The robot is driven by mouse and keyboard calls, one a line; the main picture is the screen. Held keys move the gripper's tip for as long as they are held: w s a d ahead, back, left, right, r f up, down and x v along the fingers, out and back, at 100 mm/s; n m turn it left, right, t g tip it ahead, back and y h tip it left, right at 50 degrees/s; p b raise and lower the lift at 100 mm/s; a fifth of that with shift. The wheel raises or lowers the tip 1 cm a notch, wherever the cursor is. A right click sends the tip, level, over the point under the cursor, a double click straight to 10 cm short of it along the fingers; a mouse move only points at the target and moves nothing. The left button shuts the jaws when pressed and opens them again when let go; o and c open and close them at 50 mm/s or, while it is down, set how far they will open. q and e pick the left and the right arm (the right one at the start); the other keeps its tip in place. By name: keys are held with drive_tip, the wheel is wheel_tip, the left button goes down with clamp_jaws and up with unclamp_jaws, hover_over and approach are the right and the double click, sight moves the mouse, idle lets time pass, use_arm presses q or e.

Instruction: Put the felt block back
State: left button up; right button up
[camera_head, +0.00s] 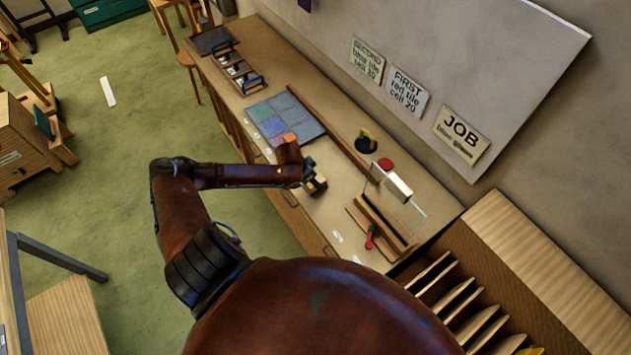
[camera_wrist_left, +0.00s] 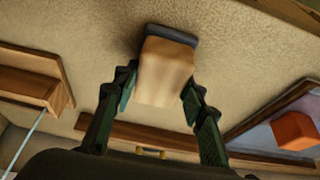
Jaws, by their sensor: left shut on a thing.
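My left gripper (camera_head: 314,183) is over the bench just right of the leaded panel (camera_head: 287,116). It is shut on the felt block (camera_wrist_left: 165,70), a pale wooden block with a dark grey felt pad at its far end. In the left wrist view the block sits between the two green fingers of my left gripper (camera_wrist_left: 160,95). Dark shadow lies on the bench around the felt end; I cannot tell whether it touches the bench. In the head view the block is mostly hidden by the gripper. My right gripper is out of view.
An orange block (camera_wrist_left: 296,131) sits on the panel. A long wooden strip (camera_head: 330,130) runs along the bench. To the right stand a wooden rack (camera_head: 380,225) with a clear pane, a red-handled tool (camera_head: 369,239), a red piece (camera_head: 385,164) and a black-and-yellow item (camera_head: 366,142). A tray (camera_head: 238,70) stands farther left.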

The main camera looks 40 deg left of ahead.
use_arm(q)
drive_tip(key=o, duration=1)
drive_tip(key=shift+f, duration=0.1)
drive_tip(key=v, duration=1.2)
drive_tip(key=shift+s+b, duration=0.1)
drive_tip(key=shift+b, duration=0.2)
